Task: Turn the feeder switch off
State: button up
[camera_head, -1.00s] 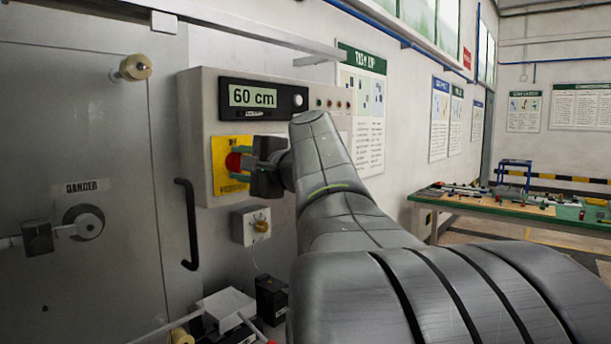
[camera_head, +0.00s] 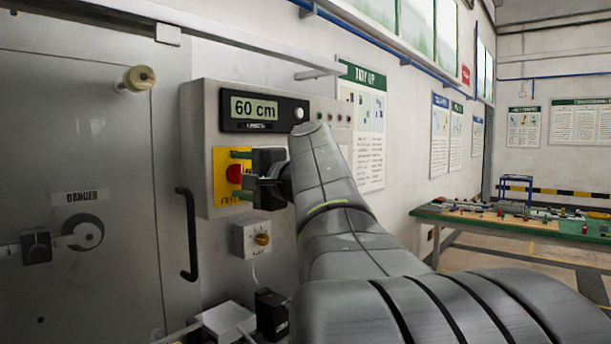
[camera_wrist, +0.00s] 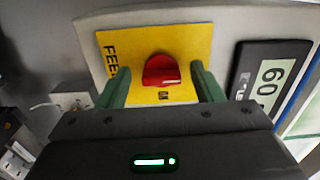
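The feeder switch is a red knob (camera_head: 235,173) on a yellow plate (camera_head: 221,186) on the front of a grey control box. In the wrist view the red knob (camera_wrist: 161,71) sits on the yellow plate (camera_wrist: 195,42), with part of a "FEE…" label and a small dark mark beside the knob. My gripper (camera_head: 243,169) is in front of the plate. Its two green fingers (camera_wrist: 161,88) stand apart on either side of the knob, with yellow showing in both gaps. I cannot tell which setting the knob points to.
A display (camera_head: 263,110) reading 60 cm sits above the switch. A black door handle (camera_head: 187,232) and a "DANGER" door (camera_head: 110,265) are on the left. A workbench (camera_head: 490,222) stands at the right.

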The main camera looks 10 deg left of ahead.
jog(key=v, duration=1.4)
jog(key=shift+b, duration=0.35)
jog(key=shift+a, duration=0.1)
jog(key=shift+p+x, duration=0.35)
jog(key=shift+x, duration=6.5)
